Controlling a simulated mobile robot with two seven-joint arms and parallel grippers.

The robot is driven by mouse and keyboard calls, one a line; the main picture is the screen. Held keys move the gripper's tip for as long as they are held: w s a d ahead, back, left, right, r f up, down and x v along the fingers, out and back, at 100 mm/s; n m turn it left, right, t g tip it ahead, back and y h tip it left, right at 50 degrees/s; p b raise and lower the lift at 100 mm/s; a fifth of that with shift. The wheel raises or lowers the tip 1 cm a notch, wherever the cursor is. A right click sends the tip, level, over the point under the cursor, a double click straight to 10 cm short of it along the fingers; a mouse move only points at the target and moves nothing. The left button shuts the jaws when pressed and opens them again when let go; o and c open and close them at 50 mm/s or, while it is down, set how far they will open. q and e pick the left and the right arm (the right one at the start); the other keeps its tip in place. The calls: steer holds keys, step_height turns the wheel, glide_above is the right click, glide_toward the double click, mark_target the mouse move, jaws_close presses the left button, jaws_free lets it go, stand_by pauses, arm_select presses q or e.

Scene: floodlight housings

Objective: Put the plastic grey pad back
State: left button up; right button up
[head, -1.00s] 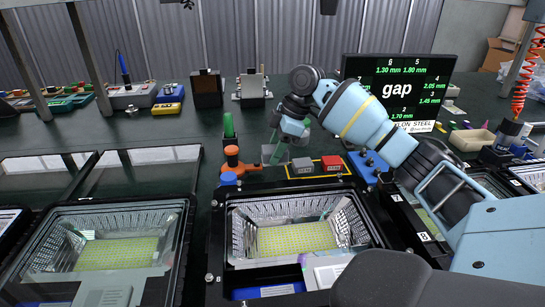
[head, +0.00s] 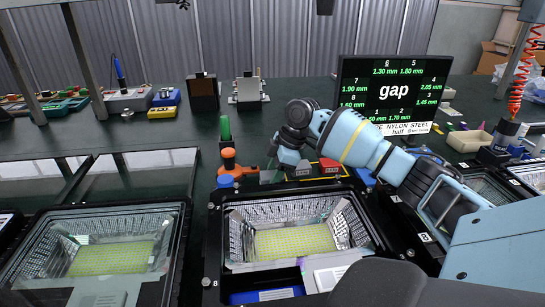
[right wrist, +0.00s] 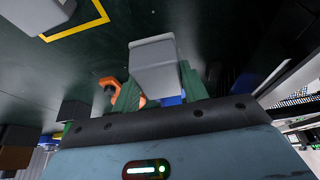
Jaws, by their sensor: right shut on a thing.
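My right gripper (right wrist: 155,85) is shut on a grey block-shaped pad (right wrist: 155,65), which stands out between its green fingers in the right wrist view. In the head view my right gripper (head: 272,172) is low over the bench, just left of the small yellow-edged holder (head: 318,178). The wrist hides most of the gripper and the held pad there. Another grey block (head: 303,170) and a red block (head: 330,167) sit in the holder. The holder's yellow outline (right wrist: 85,25) also shows in the right wrist view. My left gripper is not in view.
An orange clamp with a green handle (head: 228,160) stands close left of the gripper. An open floodlight housing (head: 225,265) lies in front, another (head: 25,262) at left. A monitor (head: 395,90) stands behind at right. The bench behind the clamp is mostly free.

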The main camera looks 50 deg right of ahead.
steer(key=shift+f, duration=1.15)
steer(key=shift+f, duration=0.15)
steer(key=o, duration=1)
steer(key=shift+c, duration=0.2)
steer(key=p+v, duration=0.1)
steer(key=v, duration=1.1)
steer(key=shift+a, duration=0.1)
